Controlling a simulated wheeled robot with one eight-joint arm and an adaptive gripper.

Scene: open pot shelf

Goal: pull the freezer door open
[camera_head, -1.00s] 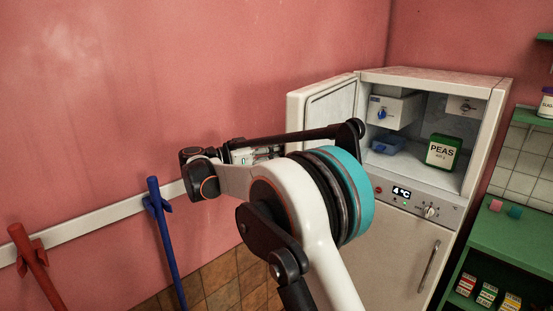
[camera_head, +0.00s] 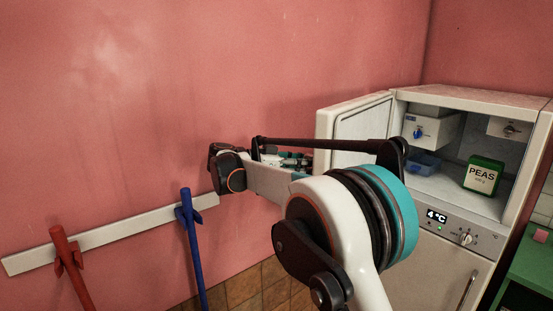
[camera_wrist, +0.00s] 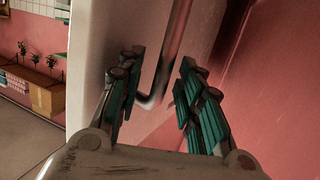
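The freezer door (camera_head: 352,122) stands swung open on the left side of the white fridge-freezer (camera_head: 478,96), so the upper compartment is exposed. In the wrist view the pale door (camera_wrist: 105,25) fills the left middle, with its metal bar handle (camera_wrist: 172,50) running down to a bent lower end. My gripper (camera_wrist: 160,80) is open, its teal-padded fingers apart on either side of the handle's lower part. I cannot tell whether a finger touches it. In the head view my gripper (camera_head: 287,160) is left of the door, partly hidden by my arm.
A green PEAS box (camera_head: 484,175), a blue tub (camera_head: 424,163) and white boxes sit inside the compartment. A blue tool (camera_head: 190,240) and a red tool (camera_head: 68,260) hang on a white wall rail (camera_head: 120,229). The pink wall is close behind the door.

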